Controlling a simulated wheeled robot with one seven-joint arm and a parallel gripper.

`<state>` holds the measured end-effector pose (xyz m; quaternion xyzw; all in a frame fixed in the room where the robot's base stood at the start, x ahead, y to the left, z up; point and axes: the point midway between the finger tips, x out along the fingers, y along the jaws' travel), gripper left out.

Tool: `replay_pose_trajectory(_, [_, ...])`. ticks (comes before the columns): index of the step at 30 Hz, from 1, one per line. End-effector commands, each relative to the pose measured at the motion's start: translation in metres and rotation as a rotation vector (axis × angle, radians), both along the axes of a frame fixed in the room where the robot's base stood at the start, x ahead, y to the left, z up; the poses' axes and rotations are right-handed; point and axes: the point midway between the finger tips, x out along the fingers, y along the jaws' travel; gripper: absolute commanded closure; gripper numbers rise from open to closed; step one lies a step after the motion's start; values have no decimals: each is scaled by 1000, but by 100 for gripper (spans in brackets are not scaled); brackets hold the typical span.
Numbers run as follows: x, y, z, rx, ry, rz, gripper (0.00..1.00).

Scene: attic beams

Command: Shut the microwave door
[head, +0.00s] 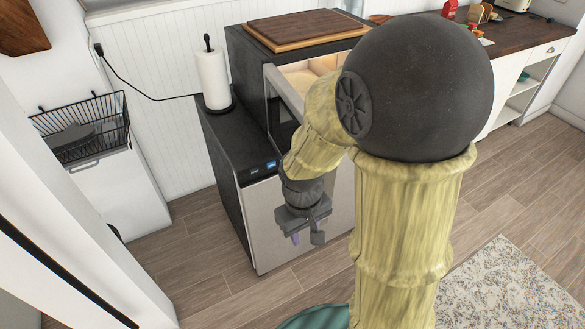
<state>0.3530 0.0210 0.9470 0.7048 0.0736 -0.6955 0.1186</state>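The microwave (250,65) is a dark box on the low black cabinet, with a lit, warm interior (308,72) showing. Its door (283,92) stands open, with a pale frame and dark glass, swung out at the front left. My arm covers the door's lower right part and much of the opening. My gripper (307,239) hangs below and in front of the door, pointing down before the silver cabinet front. Its two fingers are apart with nothing seen between them. It looks clear of the door.
A wooden board (304,29) lies on top of the microwave. A paper towel roll (213,79) stands on the black cabinet top (232,135) left of the door. A wire basket (85,128) is at left. Wooden floor (190,238) is open in front.

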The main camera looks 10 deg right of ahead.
Motion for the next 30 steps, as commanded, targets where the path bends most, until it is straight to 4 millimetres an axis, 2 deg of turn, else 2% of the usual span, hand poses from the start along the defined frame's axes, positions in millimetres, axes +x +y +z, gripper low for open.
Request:
replay_pose_trajectory(3, [4, 16, 3, -88, 140, 182, 65])
replay_pose_trajectory(11, [12, 38, 1, -346, 414, 546, 65])
replay_pose_trajectory(20, [32, 67, 12, -754, 673, 907, 65])
replay_pose_trajectory(23, [39, 84, 19, -920, 740, 1011, 65])
replay_pose_trajectory(30, [51, 138, 36, -1346, 839, 1195, 65])
